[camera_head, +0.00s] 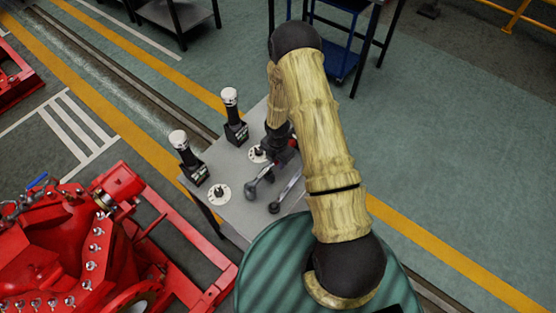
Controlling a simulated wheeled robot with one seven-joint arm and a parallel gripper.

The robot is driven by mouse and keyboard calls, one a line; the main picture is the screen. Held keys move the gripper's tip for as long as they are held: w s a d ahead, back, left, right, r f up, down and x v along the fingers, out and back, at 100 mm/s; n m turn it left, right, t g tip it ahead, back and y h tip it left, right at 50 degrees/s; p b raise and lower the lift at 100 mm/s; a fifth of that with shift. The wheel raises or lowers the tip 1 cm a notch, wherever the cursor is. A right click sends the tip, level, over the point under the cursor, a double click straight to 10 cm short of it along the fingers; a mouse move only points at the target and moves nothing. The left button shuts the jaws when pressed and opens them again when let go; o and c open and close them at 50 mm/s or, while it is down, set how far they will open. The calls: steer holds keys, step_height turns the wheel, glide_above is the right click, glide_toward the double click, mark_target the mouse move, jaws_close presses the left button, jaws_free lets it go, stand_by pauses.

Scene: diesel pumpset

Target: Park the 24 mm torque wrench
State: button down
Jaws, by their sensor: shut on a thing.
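My gripper (277,155) is over the grey table, below my bent arm, and its fingers are small and partly hidden by the arm. It is shut on a dark grey wrench-like tool (258,182), which I take for the torque wrench. The tool's rounded head points down and left, over the table. A second grey wrench-like tool (287,194) lies just right of it, partly hidden by my arm. The 24 mm size cannot be read. Whether the held tool touches the table cannot be told.
The grey table (203,182) bears two black upright holders with silver tops (230,104) (184,147). Two white discs with dark centre posts (219,194) (257,154) sit near them. Red pump machinery (60,250) stands at lower left. The green floor at right is open.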

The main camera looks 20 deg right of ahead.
steer(key=shift+f+b, duration=0.5)
steer(key=shift+f, duration=0.2)
steer(key=c, duration=1.1)
jaws_free()
steer(key=shift+r, duration=0.15)
step_height(320, 180, up, 17)
steer(key=shift+b, duration=0.45)
steer(key=shift+a+r, duration=0.1)
steer(key=s+r+m+t, duration=0.2)
steer(key=s+r+m, duration=1.2)
steer(key=m, duration=1.1)
steer(key=shift+s+r, duration=0.25)
steer(key=shift+r, duration=0.05)
